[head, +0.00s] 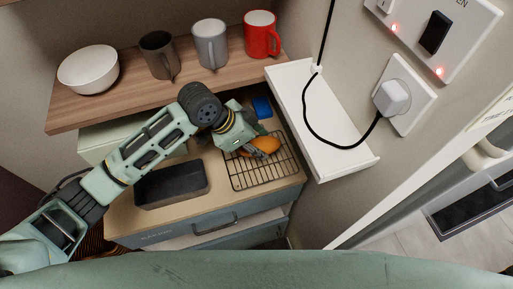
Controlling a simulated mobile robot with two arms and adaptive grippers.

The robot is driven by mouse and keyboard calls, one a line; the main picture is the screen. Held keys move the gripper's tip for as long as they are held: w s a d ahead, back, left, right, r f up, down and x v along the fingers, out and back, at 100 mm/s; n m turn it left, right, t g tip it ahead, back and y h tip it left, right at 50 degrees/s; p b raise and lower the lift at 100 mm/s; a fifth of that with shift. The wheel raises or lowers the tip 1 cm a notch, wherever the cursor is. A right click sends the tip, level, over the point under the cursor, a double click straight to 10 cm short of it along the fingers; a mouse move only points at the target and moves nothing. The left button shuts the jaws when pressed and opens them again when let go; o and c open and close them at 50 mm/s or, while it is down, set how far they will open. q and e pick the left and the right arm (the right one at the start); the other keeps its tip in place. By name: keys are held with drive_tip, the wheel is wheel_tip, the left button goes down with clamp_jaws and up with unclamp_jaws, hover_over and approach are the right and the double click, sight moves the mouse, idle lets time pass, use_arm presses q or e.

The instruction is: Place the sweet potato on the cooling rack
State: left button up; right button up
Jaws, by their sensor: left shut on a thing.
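The sweet potato (267,144) is orange and shows at the far part of the cooling rack. The cooling rack (262,174) is a dark wire grid on the wooden counter. My left gripper (250,148) is over the rack and shut on the sweet potato, hiding part of it. I cannot tell whether the sweet potato touches the wires. My right gripper is not in view.
A dark loaf tin (170,184) sits left of the rack. A blue item (262,107) lies behind it. The shelf (122,102) above holds a white bowl (89,69), a red mug (261,34) and two grey mugs. A white ledge (318,120) with a black cable is at right.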

use_arm(q)
wheel_tip(320, 180, down, 3)
drive_tip(key=shift+w+f+p, duration=0.15)
drive_tip(key=shift+f+p, duration=0.05)
drive_tip(key=shift+p, duration=0.15)
drive_tip(key=shift+f, duration=0.15)
drive_tip(key=o, duration=0.9)
drive_tip(key=shift+f, duration=0.1)
drive_tip(key=o, duration=0.4)
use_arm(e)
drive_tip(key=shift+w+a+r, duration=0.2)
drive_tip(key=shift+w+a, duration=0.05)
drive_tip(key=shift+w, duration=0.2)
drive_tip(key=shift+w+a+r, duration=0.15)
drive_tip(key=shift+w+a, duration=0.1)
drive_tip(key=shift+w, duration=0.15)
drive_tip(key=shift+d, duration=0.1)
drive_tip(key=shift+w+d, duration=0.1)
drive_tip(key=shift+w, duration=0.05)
